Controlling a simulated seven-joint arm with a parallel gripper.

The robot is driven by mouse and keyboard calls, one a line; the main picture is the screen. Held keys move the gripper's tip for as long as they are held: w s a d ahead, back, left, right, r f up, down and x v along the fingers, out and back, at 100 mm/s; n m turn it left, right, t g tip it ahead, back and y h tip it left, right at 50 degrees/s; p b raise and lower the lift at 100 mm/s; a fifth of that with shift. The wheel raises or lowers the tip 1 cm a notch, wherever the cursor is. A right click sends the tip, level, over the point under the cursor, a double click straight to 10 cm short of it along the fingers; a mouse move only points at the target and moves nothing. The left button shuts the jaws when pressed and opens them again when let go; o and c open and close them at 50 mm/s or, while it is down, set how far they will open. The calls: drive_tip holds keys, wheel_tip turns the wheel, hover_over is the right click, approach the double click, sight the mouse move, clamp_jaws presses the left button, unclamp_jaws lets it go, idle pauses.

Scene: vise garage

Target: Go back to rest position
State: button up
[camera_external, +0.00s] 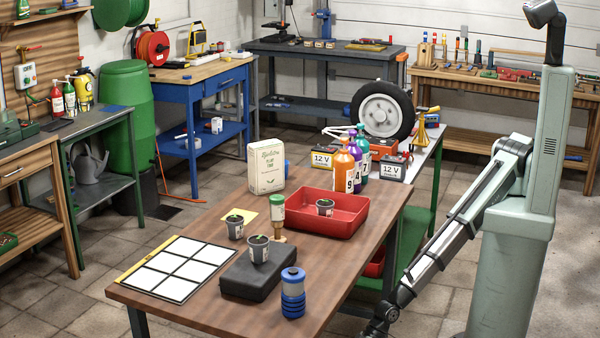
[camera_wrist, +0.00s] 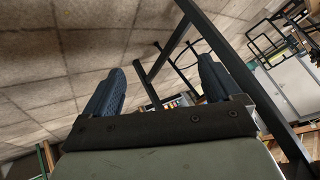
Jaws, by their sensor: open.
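My gripper (camera_wrist: 160,90) shows in the wrist view with its two dark blue fingers spread wide and nothing between them. In the external view my arm hangs down at the right of the wooden table, and the gripper end (camera_external: 378,325) is low, near the bottom edge and partly cut off. It is apart from the things on the tabletop. The wrist view is tilted and shows floor tiles and dark metal table legs (camera_wrist: 165,55) beyond the fingers.
Bottles (camera_external: 344,170) and batteries stand behind.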

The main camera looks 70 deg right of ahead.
drive_tip(key=d+f+m+g+h, duration=0.2)
drive_tip(key=d+f+h, duration=0.15)
drive_tip(key=d, duration=1.65)
drive_tip(key=d+f+m+g+h, duration=0.2)
drive_tip(key=d+f+h, duration=0.15)
drive_tip(key=d, duration=1.65)
drive_tip(key=s+d+r+m+g, duration=0.1)
drive_tip(key=s+d+r+g, duration=0.2)
drive_tip(key=s+d, duration=0.5)
drive_tip(key=s+d+r+m+g, duration=0.1)
drive_tip(key=s+d+r+g, duration=0.1)
drive_tip(key=s+d, duration=0.7)
drive_tip(key=d+g, duration=0.1)
drive_tip(key=d, duration=0.6)
drive_tip(key=shift+s+d+r+h, duration=0.2)
drive_tip(key=shift+r+h, duration=0.1)
drive_tip(key=shift+r, duration=0.1)
